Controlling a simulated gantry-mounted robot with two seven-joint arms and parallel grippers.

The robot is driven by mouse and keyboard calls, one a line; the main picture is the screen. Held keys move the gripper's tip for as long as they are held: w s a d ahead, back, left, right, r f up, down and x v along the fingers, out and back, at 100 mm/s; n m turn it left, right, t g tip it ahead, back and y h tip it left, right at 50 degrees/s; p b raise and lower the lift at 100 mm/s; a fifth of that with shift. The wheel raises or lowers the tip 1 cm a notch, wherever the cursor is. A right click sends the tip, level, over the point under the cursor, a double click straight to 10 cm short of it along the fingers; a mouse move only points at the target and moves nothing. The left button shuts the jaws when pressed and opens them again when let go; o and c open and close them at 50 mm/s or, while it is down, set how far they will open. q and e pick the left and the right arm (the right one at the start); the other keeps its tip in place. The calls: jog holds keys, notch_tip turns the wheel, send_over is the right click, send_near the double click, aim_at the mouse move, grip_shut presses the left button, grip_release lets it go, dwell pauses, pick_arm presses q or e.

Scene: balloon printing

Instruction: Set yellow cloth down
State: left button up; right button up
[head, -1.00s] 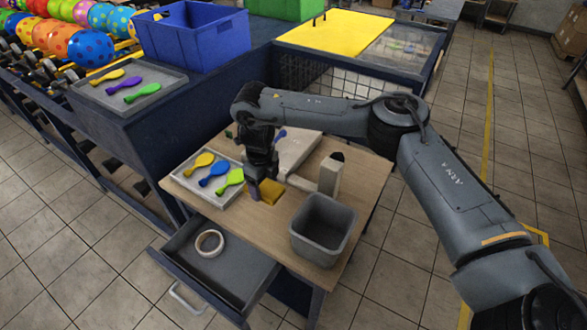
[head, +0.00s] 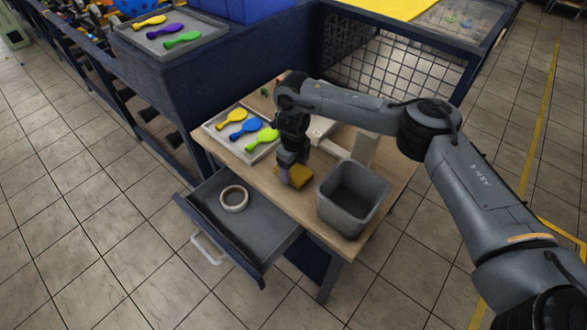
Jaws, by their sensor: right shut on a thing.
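The yellow cloth (head: 298,177) is at the middle of the wooden table (head: 262,177), left of the grey bin. My right gripper (head: 287,178) points down at the cloth and is shut on its left part. The cloth is at or very near the table top; I cannot tell whether it touches. The gripper hides part of the cloth. My left gripper is not in view.
A grey bin (head: 350,200) stands at the table's front right. A tray (head: 217,137) with yellow, blue and green balloons lies at the left. An open drawer (head: 262,228) holds a tape roll (head: 234,198). A pale block (head: 362,148) stands behind the bin.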

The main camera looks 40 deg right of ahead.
jog(key=shift+r, duration=0.1)
jog(key=shift+w, duration=0.1)
jog(key=shift+f, duration=0.2)
jog(key=o, duration=1)
jog(key=shift+o, duration=0.2)
jog(key=shift+r, duration=0.1)
